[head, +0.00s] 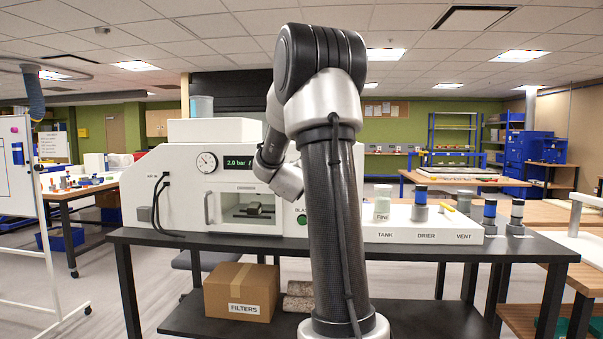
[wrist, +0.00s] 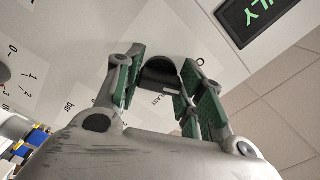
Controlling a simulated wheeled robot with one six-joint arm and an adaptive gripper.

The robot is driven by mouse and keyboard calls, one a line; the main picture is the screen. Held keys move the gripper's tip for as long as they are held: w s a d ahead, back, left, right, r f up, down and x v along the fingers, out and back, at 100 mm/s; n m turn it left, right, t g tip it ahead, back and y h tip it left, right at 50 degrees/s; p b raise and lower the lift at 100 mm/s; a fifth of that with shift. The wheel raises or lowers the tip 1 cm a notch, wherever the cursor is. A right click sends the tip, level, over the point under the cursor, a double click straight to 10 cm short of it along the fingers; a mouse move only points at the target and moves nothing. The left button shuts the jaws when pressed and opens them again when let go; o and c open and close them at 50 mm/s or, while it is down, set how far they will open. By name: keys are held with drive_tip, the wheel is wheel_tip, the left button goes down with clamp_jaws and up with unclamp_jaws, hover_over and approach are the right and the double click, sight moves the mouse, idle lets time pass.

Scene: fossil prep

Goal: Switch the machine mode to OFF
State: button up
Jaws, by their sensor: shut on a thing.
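The white machine (head: 225,160) stands on the dark bench, with a round gauge (head: 207,162) and a lit green display (head: 241,163). In the wrist view, a black mode knob (wrist: 158,74) is on its white panel, between the two green-padded fingers of my gripper (wrist: 162,84). The fingers are closed on the knob from either side. The knob's exact setting is unclear.
A cardboard FILTERS box (head: 241,292) sits on the lower shelf. A whiteboard stand (head: 20,170) is at far left.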

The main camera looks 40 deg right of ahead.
drive_tip(key=n, duration=0.4)
drive_tip(key=shift+f+n, duration=0.1)
drive_tip(key=shift+n, duration=0.3)
idle(0.4)
drive_tip(key=o, duration=1)
drive_tip(key=v, duration=1.2)
